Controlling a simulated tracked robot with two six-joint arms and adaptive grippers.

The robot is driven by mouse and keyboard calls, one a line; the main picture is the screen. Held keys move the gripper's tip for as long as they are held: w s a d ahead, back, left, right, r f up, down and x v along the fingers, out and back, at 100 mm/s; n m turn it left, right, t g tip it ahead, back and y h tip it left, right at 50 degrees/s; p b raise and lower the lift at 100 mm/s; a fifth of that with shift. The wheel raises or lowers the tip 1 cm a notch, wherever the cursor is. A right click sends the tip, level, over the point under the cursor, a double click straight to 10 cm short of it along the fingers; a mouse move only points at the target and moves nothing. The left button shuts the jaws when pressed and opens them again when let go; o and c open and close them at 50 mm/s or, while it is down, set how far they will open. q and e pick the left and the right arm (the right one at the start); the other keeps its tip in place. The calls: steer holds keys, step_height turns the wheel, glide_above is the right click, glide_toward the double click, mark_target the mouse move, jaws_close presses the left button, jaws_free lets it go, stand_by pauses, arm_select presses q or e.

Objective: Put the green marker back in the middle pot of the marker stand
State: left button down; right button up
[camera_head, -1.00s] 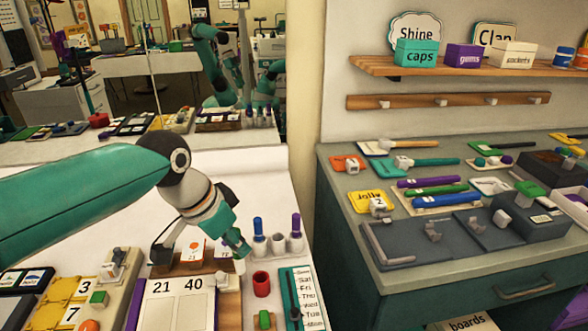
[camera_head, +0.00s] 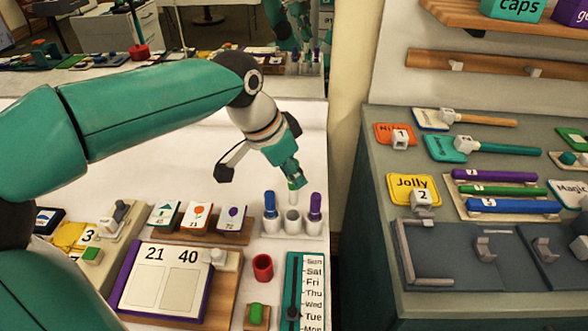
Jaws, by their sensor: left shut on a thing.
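The marker stand (camera_head: 314,228) is a white block with a row of pots on the white table. A blue marker (camera_head: 270,205) stands in its left pot and a purple marker (camera_head: 315,205) in its right pot. My left gripper (camera_head: 288,180) points down over the middle pot (camera_head: 293,221), shut on the green marker (camera_head: 292,195). Only a short, pale lower part of this marker shows below the fingers. It is upright and lines up with the middle pot; I cannot tell whether its tip is inside. My right gripper is out of view.
A calendar board (camera_head: 167,280) and picture cards (camera_head: 196,216) are to the left. A grey counter (camera_head: 375,150) is at right.

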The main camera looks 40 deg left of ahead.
mark_target(292, 203)
arm_select(q)
steer(key=shift+s+f+b, duration=0.1)
steer(key=shift+f+b, duration=2.25)
steer(key=shift+f, duration=0.85)
steer(key=c, duration=1)
jaws_free()
steer(key=v, duration=1.2)
